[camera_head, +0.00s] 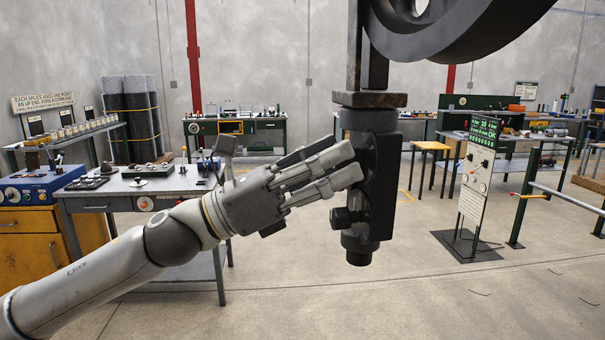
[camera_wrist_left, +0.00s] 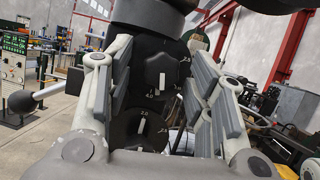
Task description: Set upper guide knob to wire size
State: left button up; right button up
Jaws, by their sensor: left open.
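The dark guide block (camera_head: 386,190) hangs upright below a big black wheel in the head view. My left gripper (camera_head: 345,165) reaches it from the left, its fingers open at the block's upper part. In the left wrist view the open fingers of my left gripper (camera_wrist_left: 160,70) stand on both sides of a dark upper guide knob (camera_wrist_left: 150,68) with a white pointer mark and small numbers around it. I cannot tell whether they touch it. A lower knob (camera_wrist_left: 128,128) with its own white mark and numbers sits below. In the head view the fingers hide the upper knob; a lower knob (camera_head: 345,217) sticks out left.
The black wheel (camera_head: 450,25) overhangs the block at the top. A grey workbench (camera_head: 150,187) stands at the left behind my arm. A signboard on a stand (camera_head: 476,175) and a rail (camera_head: 570,198) are at the right. The floor beneath the block is clear.

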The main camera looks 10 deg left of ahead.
pick_arm(q)
jog(key=v, duration=1.1)
jog(key=shift+a+f, duration=0.2)
jog(key=shift+a, duration=0.15)
jog(key=shift+s, duration=0.1)
